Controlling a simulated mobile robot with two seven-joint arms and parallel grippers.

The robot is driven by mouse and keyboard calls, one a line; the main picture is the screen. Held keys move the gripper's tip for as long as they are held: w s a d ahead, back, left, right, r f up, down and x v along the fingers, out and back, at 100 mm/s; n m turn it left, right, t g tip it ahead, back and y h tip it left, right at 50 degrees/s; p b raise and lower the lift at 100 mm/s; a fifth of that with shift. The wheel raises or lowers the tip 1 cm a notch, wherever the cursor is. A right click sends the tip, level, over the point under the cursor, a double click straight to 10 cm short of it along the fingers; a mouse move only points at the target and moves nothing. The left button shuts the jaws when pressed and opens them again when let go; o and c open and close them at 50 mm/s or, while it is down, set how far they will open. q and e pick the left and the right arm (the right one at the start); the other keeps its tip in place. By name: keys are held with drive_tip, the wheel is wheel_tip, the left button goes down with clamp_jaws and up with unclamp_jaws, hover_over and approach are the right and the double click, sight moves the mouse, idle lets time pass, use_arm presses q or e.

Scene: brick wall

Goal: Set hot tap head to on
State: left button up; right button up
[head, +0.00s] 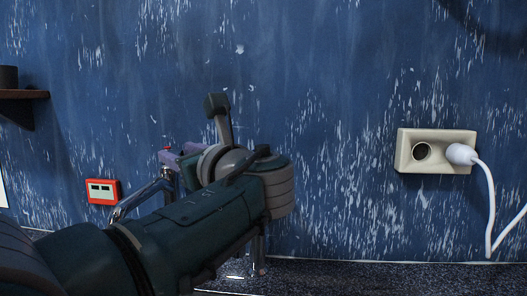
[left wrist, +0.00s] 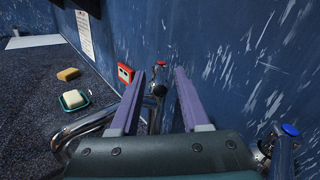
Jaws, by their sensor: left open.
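The hot tap head, a chrome knob with a red top (left wrist: 161,63), shows in the left wrist view between and beyond my fingertips. Its red top (head: 167,148) also shows in the head view, just left of my gripper. The blue-topped cold tap head (left wrist: 290,130) is at the right of the wrist view. The chrome tap pipe (left wrist: 84,128) curves at the left, partly hidden by a finger. My left gripper (left wrist: 160,72) is open, its two purple fingers pointing toward the hot tap head. In the head view my left gripper (head: 176,156) is largely hidden by its wrist.
The blue wall (head: 340,100) is close beside my gripper. A soap dish (left wrist: 86,103) with soap and a sponge (left wrist: 68,74) lie on the dark counter. A red device (left wrist: 125,73) is on the wall. A socket (head: 435,141) with a white cable is at the right.

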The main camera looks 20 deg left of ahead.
use_arm(q)
drive_tip(key=v, duration=1)
